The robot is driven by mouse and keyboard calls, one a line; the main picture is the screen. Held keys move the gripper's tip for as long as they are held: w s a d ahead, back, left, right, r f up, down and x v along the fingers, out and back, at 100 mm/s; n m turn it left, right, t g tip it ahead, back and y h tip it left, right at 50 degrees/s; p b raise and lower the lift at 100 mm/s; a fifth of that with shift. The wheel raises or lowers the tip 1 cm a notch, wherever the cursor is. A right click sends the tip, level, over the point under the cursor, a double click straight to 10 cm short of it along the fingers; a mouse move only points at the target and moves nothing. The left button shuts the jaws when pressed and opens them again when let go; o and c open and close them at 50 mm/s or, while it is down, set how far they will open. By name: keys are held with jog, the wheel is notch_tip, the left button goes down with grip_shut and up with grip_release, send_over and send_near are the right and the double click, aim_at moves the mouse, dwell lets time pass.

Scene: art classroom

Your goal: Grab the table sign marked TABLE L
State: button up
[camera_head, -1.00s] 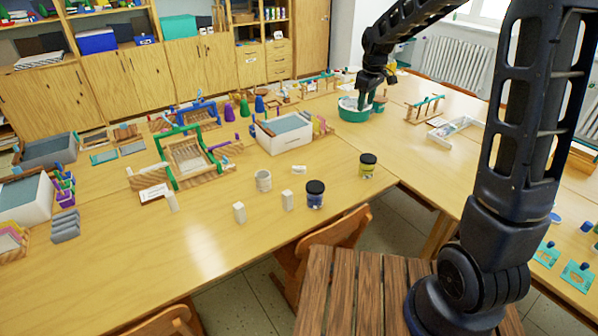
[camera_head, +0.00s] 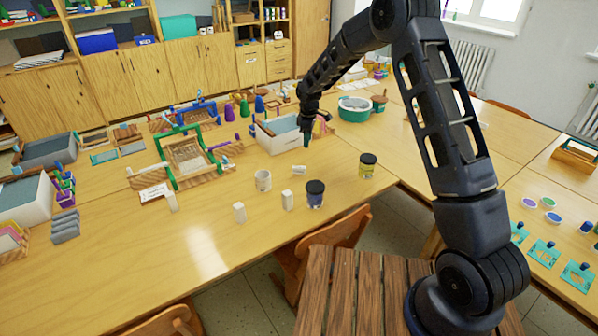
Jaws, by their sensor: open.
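No sign with readable TABLE L lettering shows; the print is too small. A white card with dark marks (camera_head: 154,192) lies at the front left of the wooden frame with green bars, and it may be a sign. A small white piece (camera_head: 299,170) lies on the table just below my gripper in the picture; I cannot tell what it is. My gripper (camera_head: 307,143) is open and points down by the right end of the white box (camera_head: 280,146). Its fingers are small and dark, and I see nothing held between them.
The green-barred frame (camera_head: 187,157) stands left. A green tub (camera_head: 353,110) stands behind right.

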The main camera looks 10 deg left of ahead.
jog(key=n, duration=0.1)
send_over(299, 167)
notch_tip(299, 167, down, 5)
jog(key=shift+s+f, duration=0.1)
jog(key=shift+f, duration=5.2)
grip_shut()
jog(key=shift+r, duration=0.1)
